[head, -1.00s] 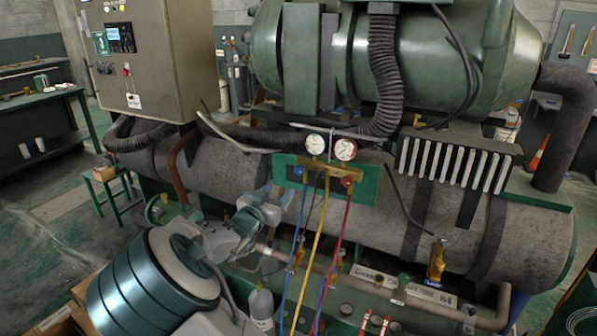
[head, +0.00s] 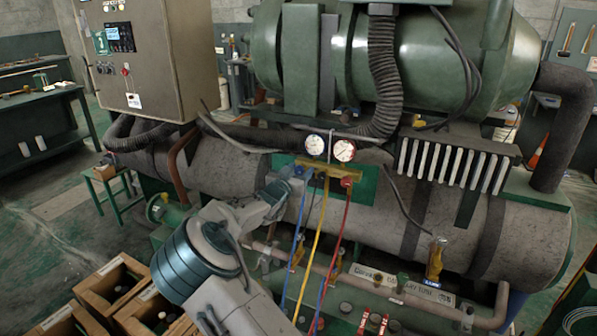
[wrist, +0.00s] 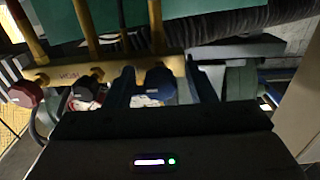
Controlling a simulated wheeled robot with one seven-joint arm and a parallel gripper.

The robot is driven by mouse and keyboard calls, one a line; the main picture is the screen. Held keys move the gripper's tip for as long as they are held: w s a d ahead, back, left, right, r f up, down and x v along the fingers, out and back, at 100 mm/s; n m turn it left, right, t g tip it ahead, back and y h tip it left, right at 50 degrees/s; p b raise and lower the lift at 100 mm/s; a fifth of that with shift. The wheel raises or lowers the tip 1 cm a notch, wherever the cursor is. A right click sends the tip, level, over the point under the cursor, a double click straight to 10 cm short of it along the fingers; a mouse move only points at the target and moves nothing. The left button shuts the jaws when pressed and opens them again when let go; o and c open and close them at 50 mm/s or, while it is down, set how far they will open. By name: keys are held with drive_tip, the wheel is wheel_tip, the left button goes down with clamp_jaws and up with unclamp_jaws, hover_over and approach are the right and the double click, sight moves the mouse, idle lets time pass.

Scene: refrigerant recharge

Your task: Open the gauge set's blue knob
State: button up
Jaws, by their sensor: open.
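The gauge set hangs on a green plate, with a yellow manifold (head: 318,167), two round gauges (head: 329,148) and a red knob (head: 346,182) at its right end. The blue knob (head: 299,171) is at the manifold's left end, partly crowded by my gripper (head: 285,183). In the wrist view the manifold (wrist: 110,70) appears upside down, with the blue knob (wrist: 160,84) between the two dark fingers of my open gripper (wrist: 163,88). Both fingers look apart from the knob's sides. I cannot tell how deep the knob sits between them.
Blue, yellow and red hoses (head: 322,225) hang below the manifold, just right of my arm. A large grey cylinder (head: 390,215) lies behind the gauge set. Wooden crates (head: 115,290) stand on the floor at lower left. A dark knob (wrist: 84,88) shows beside the blue one.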

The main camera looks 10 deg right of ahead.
drive_tip(key=c, duration=1)
